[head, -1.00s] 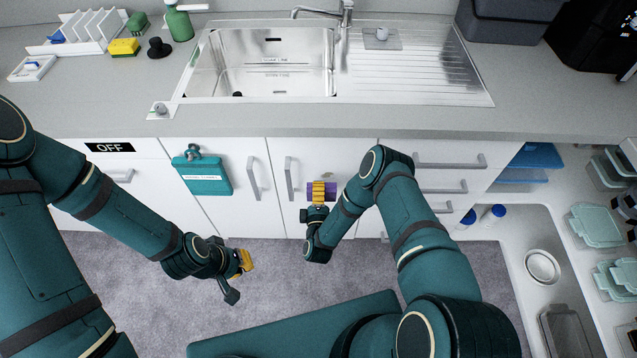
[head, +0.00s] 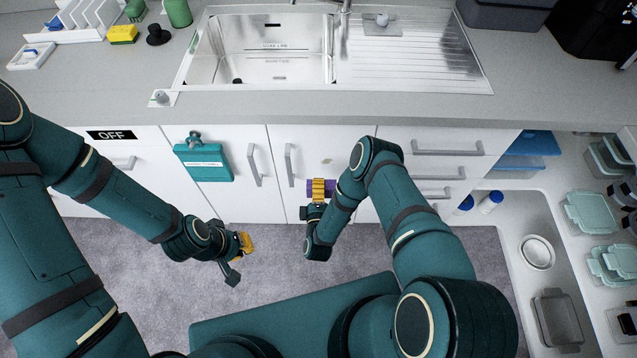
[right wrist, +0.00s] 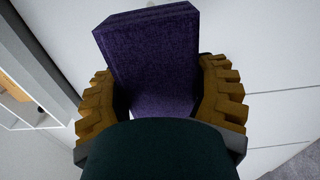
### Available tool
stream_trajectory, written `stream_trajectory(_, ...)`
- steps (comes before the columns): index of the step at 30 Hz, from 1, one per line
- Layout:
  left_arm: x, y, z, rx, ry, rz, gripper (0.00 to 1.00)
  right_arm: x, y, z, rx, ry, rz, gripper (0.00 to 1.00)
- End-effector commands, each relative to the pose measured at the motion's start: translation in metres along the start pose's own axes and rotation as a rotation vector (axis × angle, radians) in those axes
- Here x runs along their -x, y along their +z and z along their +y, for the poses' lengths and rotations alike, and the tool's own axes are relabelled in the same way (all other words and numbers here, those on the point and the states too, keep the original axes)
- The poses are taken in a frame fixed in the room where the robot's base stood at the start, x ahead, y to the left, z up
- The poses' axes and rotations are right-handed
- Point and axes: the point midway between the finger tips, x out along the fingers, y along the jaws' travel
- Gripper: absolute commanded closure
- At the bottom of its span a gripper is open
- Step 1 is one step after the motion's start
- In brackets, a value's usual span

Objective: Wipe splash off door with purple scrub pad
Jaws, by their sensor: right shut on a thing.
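The purple scrub pad (head: 332,188) is held by my right gripper (head: 319,190), whose yellow fingers are shut on it. In the right wrist view the pad (right wrist: 152,60) stands between the two yellow fingers and extends past them toward a white surface. In the head view the pad is in front of the white door (head: 300,152) below the sink. I cannot tell whether it touches the door. A small faint brownish mark (head: 327,161) shows on this door, above the pad. My left gripper (head: 244,244) hangs low over the floor at the left, apart from the cabinets; its opening is unclear.
Door handles (head: 289,163) stick out on both sides of the door gap, near the pad. A teal clipboard (head: 204,158) hangs on the door to the left. The sink (head: 262,97) and counter are above. An open shelf with containers (head: 592,212) is at the right.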

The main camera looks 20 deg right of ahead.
Motion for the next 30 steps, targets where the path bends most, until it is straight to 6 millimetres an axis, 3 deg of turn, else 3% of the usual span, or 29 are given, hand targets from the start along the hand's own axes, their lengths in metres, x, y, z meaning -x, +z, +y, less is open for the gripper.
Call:
stream_trajectory(14, -0.001, 0.000, 0.000, 0.001, 0.000, 0.001, 1.00, -0.001, 0.000, 0.000, -0.001, 0.000, 0.000, 0.65)
stream_trajectory(20, -0.002, -0.010, -0.001, 0.009, -0.003, 0.028, 1.00, -0.001, 0.000, 0.000, -0.001, 0.000, 0.000, 0.65)
stream_trajectory(30, -0.014, -0.006, -0.005, 0.007, -0.002, 0.021, 1.00, -0.037, -0.001, -0.001, 0.000, 0.002, 0.002, 0.65)
